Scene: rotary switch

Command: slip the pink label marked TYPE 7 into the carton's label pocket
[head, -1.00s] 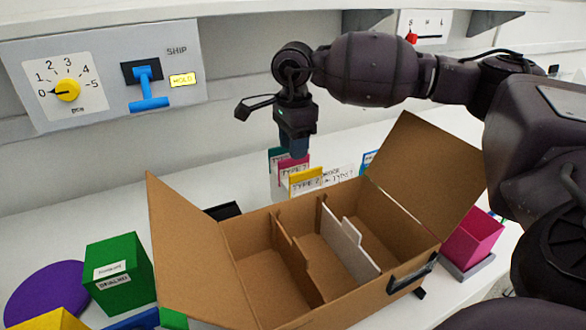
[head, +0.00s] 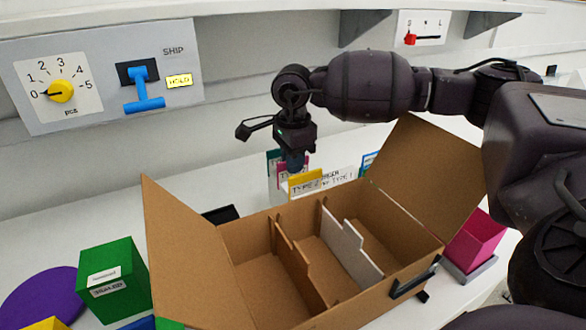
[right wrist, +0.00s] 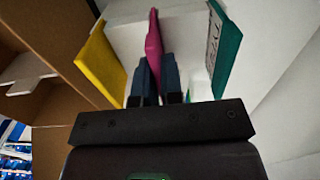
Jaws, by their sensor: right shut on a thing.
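The pink label (head: 284,174) stands on edge in a row of labels behind the carton, between a teal label (head: 272,160) and a yellow label (head: 305,183). My right gripper (head: 294,167) points down and is shut on its upper part. In the right wrist view the pink label (right wrist: 153,38) is pinched between the two dark fingers (right wrist: 155,72). The open carton (head: 262,262) stands in front, with its flaps spread and dividers inside. A black frame (head: 414,279) sits on its right outer side, probably the label pocket. My left gripper is not in view.
The yellow label (right wrist: 101,62) and teal label (right wrist: 226,48) stand close on either side of my fingers. A green box (head: 113,280) and purple disc (head: 38,297) lie left. A magenta bin (head: 473,238) stands right of the carton. The wall panel (head: 100,80) has a dial and lever.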

